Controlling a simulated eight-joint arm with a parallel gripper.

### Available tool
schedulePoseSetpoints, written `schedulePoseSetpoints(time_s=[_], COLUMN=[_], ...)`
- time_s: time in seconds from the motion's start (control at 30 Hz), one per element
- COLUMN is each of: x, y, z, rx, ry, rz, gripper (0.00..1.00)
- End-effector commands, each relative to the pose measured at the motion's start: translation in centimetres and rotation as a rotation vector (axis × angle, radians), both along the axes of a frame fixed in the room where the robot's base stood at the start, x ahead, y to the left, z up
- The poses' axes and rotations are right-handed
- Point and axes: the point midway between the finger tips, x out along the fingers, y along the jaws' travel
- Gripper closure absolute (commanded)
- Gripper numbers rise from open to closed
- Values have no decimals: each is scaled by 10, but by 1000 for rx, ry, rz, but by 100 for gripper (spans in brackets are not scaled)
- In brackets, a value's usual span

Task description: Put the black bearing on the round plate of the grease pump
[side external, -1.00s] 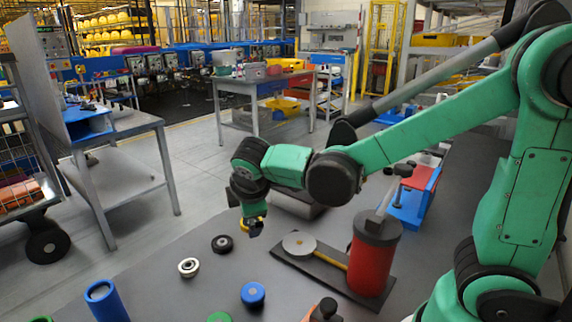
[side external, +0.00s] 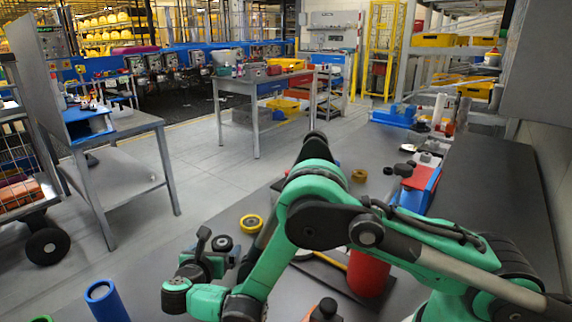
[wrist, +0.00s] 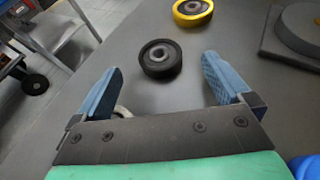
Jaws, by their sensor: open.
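The black bearing (side external: 222,243) lies flat on the grey table. In the wrist view it (wrist: 160,62) sits just past the fingertips, centred between them, with nothing gripping it. My gripper (wrist: 163,66) is open and empty, with its two blue fingers wide apart; in the side view it (side external: 205,252) is low beside the bearing. The grease pump has a red cylinder (side external: 368,274), partly behind my arm. Its round grey plate (wrist: 302,27) shows at the upper right of the wrist view, with its visible top bare; my arm hides most of it in the side view.
A yellow bearing (wrist: 193,11) lies beyond the black one. A pale ring (wrist: 122,112) is partly hidden near the left finger. A blue round part (wrist: 305,166) is at the lower right. A blue cylinder (side external: 105,301) stands at the front left.

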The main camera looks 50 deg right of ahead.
Motion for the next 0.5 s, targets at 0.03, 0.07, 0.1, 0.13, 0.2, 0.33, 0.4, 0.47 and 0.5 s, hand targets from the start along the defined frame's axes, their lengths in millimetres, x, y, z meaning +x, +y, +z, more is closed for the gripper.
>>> schedulePoseSetpoints(time_s=[0.03, 0.07, 0.1, 0.13, 0.2, 0.33, 0.4, 0.47, 0.5], x=[4, 6, 9, 10, 13, 15, 15, 15, 15], y=[-7, -9, -13, -15, -19, -22, -21, -21, -21], z=[-3, -4, -6, -7, -9, -11, -11, -10, -10], rx=[1, 2, 2, 2, 2, 2, 2, 2, 3], ry=[0, -1, -1, -1, -1, -1, -1, -1, -1], rz=[-4, -4, -3, -4, -2, 0, 0, 0, 0], gripper=[3, 3, 3, 3, 3, 3, 3, 3, 3])
